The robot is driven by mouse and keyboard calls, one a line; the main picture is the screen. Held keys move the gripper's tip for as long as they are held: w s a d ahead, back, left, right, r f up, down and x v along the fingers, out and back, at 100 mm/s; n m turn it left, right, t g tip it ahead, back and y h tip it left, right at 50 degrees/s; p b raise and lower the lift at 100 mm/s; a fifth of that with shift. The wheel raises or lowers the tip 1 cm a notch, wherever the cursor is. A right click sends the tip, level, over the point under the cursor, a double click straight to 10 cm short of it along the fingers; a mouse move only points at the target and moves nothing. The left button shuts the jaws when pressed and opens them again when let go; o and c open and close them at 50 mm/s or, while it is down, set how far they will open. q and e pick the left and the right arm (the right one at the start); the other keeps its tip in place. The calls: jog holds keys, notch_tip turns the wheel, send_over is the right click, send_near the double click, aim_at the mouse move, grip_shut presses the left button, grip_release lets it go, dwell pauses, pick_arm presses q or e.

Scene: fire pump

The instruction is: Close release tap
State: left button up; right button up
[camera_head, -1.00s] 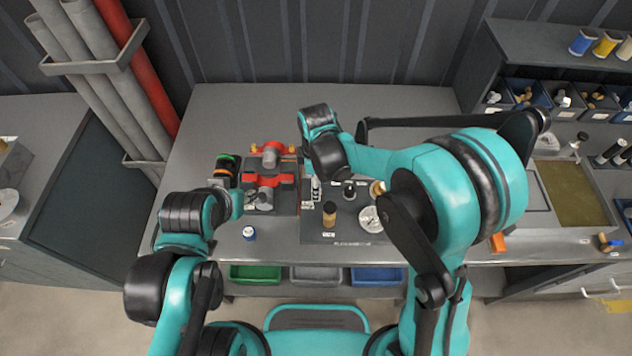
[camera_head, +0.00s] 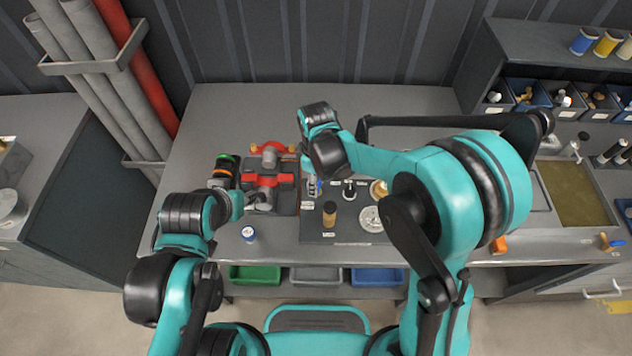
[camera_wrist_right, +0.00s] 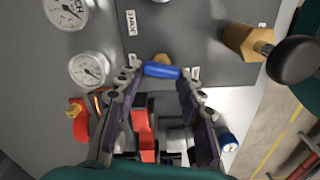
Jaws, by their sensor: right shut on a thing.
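A small blue handle, likely the release tap's lever (camera_wrist_right: 160,70), lies crosswise between the fingertips of my right gripper (camera_wrist_right: 158,77) in the right wrist view. The gripper is shut on it. In the head view a bit of the blue handle (camera_head: 318,184) shows below my right wrist, at the left part of the dark panel (camera_head: 330,237). My right arm hides much of the gripper there. The tap's body is mostly hidden. My left gripper (camera_head: 252,199) is beside the red and grey pump (camera_head: 268,180); its fingers are too small to read.
A small blue-and-white container (camera_head: 248,234) stands at the front. The bench behind the pump is clear.

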jog(key=m, duration=0.3)
jog(key=shift+w+m, duration=0.1)
jog(key=shift+m, duration=0.3)
jog(key=m+b, duration=0.1)
jog(key=m, duration=0.2)
jog(key=shift+d+m, duration=0.1)
jog(key=shift+m, duration=0.2)
jog(key=m, duration=0.3)
jog(key=shift+w+d+m, duration=0.1)
jog(key=shift+m, duration=0.2)
jog(key=shift+d+m, duration=0.1)
jog(key=shift+m, duration=1.7)
jog(key=o, duration=1.2)
jog(key=shift+c, duration=0.2)
jog(key=shift+r, duration=0.1)
notch_tip(320, 180, up, 12)
